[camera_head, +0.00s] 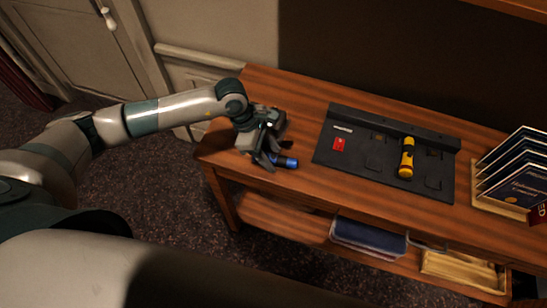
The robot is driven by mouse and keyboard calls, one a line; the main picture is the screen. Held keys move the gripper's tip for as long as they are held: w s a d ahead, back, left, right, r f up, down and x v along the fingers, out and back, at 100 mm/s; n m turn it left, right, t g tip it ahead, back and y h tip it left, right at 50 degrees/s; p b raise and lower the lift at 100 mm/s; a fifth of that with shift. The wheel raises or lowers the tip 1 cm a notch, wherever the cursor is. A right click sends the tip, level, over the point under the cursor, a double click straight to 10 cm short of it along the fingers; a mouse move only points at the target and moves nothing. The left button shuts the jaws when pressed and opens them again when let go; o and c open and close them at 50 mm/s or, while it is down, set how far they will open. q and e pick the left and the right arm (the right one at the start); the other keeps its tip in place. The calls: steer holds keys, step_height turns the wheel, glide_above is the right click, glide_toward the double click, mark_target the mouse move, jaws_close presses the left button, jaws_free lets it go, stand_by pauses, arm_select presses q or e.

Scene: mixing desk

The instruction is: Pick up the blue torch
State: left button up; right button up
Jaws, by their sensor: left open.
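The blue torch (287,162) lies on the wooden desk top near its left front edge. Its blue end shows; the rest is dark or covered by my gripper. My left gripper (269,161) is open and directly at the torch, reaching down from the left. Its fingers hide part of the torch, and I cannot tell whether they touch it. My right gripper is not in view.
A dark tray (324,154) right of the torch holds a yellow torch (407,158) and a red item (339,144). A rack of booklets (518,170) stands at the far right. A lower shelf (285,219) holds a blue-lidded box (368,236) and a wooden tray (460,270).

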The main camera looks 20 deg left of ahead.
mark_target(278, 157)
arm_select(q)
steer(key=shift+c, duration=0.6)
jaws_close()
steer(key=shift+r, duration=0.1)
steer(key=shift+r, duration=0.15)
steer(key=shift+r+b, duration=0.6)
steer(key=shift+b, duration=0.05)
step_height(278, 157, up, 2)
steer(key=shift+w+d+r+b, duration=0.1)
steer(key=shift+r+b, duration=0.1)
steer(key=shift+b, duration=0.65)
steer(key=d+r+b, duration=0.4)
steer(key=d+r, duration=0.3)
steer(key=d, duration=0.4)
steer(key=shift+w+d+b, duration=0.25)
steer(key=shift+w+b, duration=0.05)
steer(key=shift+b, duration=0.05)
